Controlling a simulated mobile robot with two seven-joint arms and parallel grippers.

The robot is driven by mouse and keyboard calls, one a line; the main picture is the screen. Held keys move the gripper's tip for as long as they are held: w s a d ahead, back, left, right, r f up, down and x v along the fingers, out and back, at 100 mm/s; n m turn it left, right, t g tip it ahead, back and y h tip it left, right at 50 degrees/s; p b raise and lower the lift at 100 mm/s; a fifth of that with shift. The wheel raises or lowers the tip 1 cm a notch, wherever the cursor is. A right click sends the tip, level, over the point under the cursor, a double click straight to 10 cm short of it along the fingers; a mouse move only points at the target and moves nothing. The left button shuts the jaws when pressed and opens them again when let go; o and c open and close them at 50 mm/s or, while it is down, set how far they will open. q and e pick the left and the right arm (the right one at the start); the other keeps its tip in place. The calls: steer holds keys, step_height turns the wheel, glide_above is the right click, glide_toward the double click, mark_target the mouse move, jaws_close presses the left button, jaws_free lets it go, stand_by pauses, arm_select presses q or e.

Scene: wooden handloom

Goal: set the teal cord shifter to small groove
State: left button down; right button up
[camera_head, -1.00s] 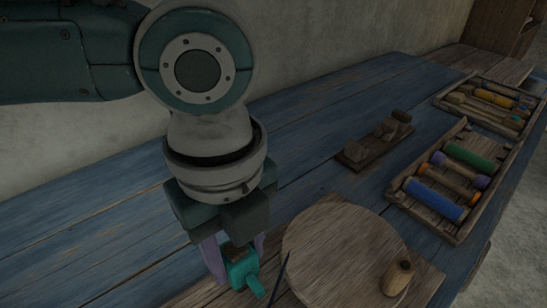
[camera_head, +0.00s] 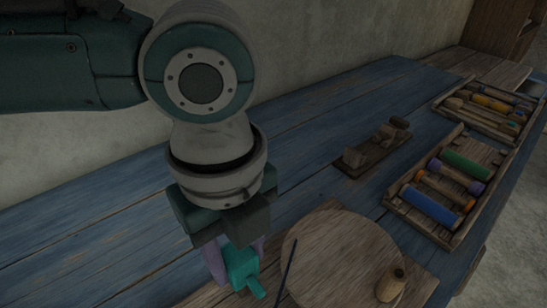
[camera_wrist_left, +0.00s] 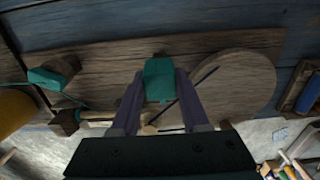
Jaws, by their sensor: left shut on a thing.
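The teal cord shifter (camera_head: 240,265) is between the purple fingers of my left gripper (camera_head: 238,262), at the lower middle of the head view. A short teal lever sticks out from it toward the lower right. In the left wrist view the shifter (camera_wrist_left: 159,76) shows as a teal block between the two fingertips (camera_wrist_left: 158,84), over a wooden board. My left gripper is shut on it. The grooves are hidden or too dark to make out. My right gripper is not in view.
A round wooden disc (camera_head: 345,262) lies right of the gripper, with a thin dark stick (camera_head: 288,268) by its left edge and a small spool (camera_head: 391,284) on it. A wooden block stand (camera_head: 372,151) and spool trays (camera_head: 436,206) are further right. The blue bench's left side is clear.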

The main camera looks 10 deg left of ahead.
mark_target(236, 252)
arm_select(q)
steer(key=shift+r+p, duration=0.3)
steer(key=shift+r, duration=0.4)
steer(key=shift+d+f, duration=0.1)
steer(key=shift+f, duration=0.05)
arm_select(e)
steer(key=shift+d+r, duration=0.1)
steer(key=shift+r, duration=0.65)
arm_select(q)
steer(key=c, duration=0.8)
jaws_free()
steer(key=o, duration=0.4)
step_height(236, 252, up, 10)
steer(key=p, duration=0.1)
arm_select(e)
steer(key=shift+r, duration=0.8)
